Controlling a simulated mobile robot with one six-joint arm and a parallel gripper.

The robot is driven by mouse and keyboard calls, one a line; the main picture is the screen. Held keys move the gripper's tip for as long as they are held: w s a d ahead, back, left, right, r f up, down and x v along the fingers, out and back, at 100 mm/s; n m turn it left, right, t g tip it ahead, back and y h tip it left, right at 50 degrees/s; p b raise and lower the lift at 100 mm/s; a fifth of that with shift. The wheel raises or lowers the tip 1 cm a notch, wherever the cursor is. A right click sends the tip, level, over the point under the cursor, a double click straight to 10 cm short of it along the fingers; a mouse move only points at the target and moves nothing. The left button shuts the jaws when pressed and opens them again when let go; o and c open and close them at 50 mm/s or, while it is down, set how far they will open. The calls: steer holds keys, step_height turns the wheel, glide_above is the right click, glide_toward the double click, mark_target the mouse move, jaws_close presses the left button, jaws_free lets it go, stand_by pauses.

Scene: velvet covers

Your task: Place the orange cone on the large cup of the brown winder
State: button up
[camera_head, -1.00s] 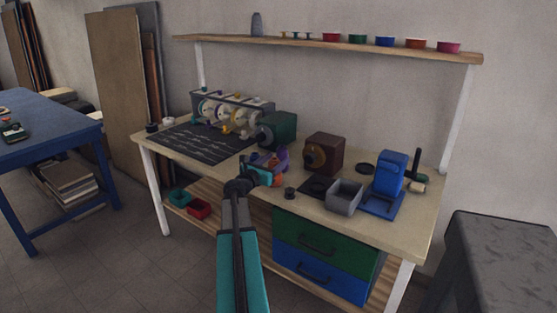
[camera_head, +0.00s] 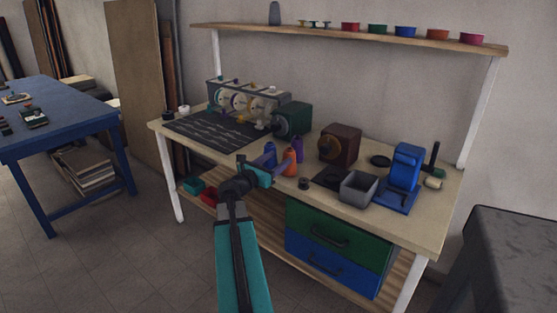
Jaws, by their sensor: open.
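The orange cone (camera_head: 289,163) stands upright near the front edge of the workbench, beside a purple cone (camera_head: 298,148). The brown winder (camera_head: 343,142) stands behind it to the right, with a round golden-brown cup (camera_head: 329,149) on its front left face. No cone shows on that cup. My gripper (camera_head: 266,168) is open, just left of the orange cone at the bench's front edge. It partly covers a blue-violet thing behind it. Its fingers are small here, and I cannot tell whether they touch anything.
A green winder (camera_head: 293,119) and a rack of wheels (camera_head: 242,100) stand at the back left. A shelf (camera_head: 350,33) with bowls hangs above.

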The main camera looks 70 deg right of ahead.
stand_by(0.7)
steer(key=w+a+f+m+t+y, duration=0.1)
steer(key=w+a+f+m+y, duration=0.3)
steer(key=a+f, duration=0.7)
steer(key=w+a+f+m+t+y, duration=0.15)
steer(key=w+a+f, duration=0.35)
steer(key=a+f, duration=0.7)
steer(key=w+a+f+m+y, duration=0.2)
steer(key=w+a+f+y, duration=0.25)
steer(key=a+f, duration=0.65)
steer(key=s+a+f+m+y, duration=0.2)
steer(key=a+f, duration=0.8)
steer(key=f, duration=0.2)
steer(key=s+a+f+m+g+y, duration=0.1)
steer(key=s+a+f+m+y, duration=0.1)
steer(key=s+a, duration=0.3)
steer(key=s+a+f+m+g+y, duration=0.1)
steer(key=s+a+f, duration=0.4)
steer(key=a, duration=0.8)
steer(key=s+a+f+m+g+y, duration=0.2)
steer(key=s+a, duration=0.3)
steer(key=a, duration=0.4)
steer(key=shift+s+a+f+m+y, duration=0.2)
steer(key=shift+f+m+y, duration=0.1)
steer(key=shift+f+m, duration=0.3)
steer(key=shift+d, duration=0.1)
steer(key=shift+c, duration=1.1)
